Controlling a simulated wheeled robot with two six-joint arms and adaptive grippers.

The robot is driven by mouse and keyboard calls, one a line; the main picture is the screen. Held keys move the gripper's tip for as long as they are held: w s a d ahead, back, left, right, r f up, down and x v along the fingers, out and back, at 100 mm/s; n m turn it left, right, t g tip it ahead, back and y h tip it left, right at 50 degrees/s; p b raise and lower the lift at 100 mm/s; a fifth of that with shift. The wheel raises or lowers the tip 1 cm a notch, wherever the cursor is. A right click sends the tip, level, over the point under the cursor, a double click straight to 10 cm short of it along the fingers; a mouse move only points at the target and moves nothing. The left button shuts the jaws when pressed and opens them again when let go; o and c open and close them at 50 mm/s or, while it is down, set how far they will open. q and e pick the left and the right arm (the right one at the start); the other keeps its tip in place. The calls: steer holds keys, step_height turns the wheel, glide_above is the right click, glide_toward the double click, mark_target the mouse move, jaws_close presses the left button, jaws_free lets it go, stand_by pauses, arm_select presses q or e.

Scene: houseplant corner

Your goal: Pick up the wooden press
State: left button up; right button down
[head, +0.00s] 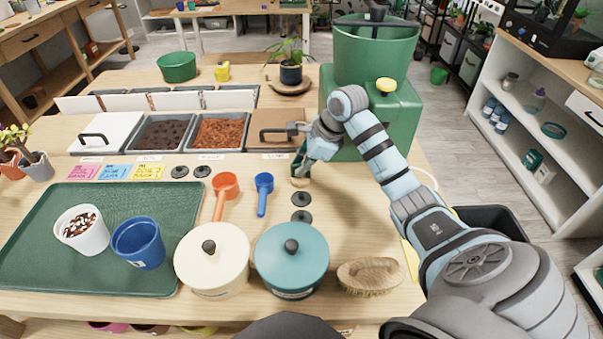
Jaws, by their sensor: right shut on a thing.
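The wooden press (299,181) shows as a small pale wooden piece under my right gripper (300,167), right of the blue scoop and in front of the lidded bin. My right gripper points down and is shut on the press; its fingers and wrist hide most of the upper part. The press looks upright. I cannot tell whether its base touches the table or is slightly above it. My left gripper is not in view.
Near it are a blue scoop (264,193), an orange scoop (223,193), dark discs (301,216), a teal lidded pot (292,262), a cream lidded pot (211,262) and a brush (368,275). A large green container (398,120) stands behind. Bare table lies right of the discs.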

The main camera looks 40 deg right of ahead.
step_height(320, 180, up, 20)
steer(key=p, duration=1)
